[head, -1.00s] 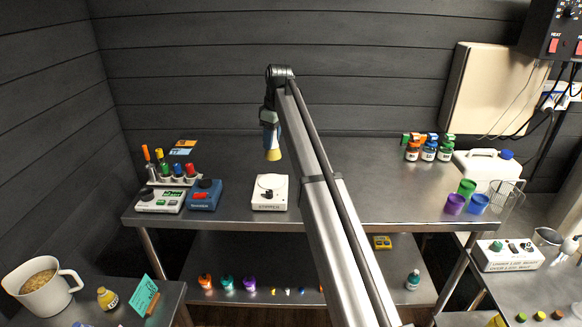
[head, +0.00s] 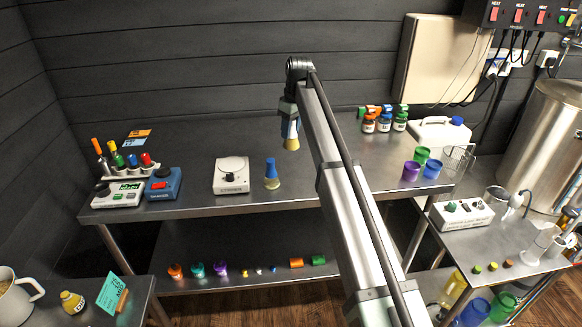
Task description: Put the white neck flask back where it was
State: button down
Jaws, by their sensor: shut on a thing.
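My gripper (head: 290,118) is shut on a small flask (head: 292,143) with an amber bottom. Its neck looks pale, with a blue edge beside it that may be part of the fingers. The fingers hide most of the neck. The flask hangs neck up, slightly tilted, and seems to be above the steel table (head: 330,165). A second flask with a blue neck (head: 271,173) and a tan bottom stands on the table, below and left of my gripper. A white stirrer (head: 231,175) stands just left of that flask.
A white device (head: 119,194), a blue device (head: 163,184) and a rack of coloured tools stand at the left. Several small jars, coloured cups (head: 411,171) and a white jug (head: 440,132) stand at the right. The table between stirrer and blue device is clear.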

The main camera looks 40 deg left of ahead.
notch_tip(320, 180, down, 10)
jog(key=shift+r, duration=0.1)
dwell(0.4)
jog(key=c, duration=0.6)
grip_release()
jog(key=r, duration=0.4)
jog(key=d+r, duration=0.1)
jog(key=r, duration=0.7)
jog(key=shift+d, duration=0.4)
jog(key=shift+f, duration=0.1)
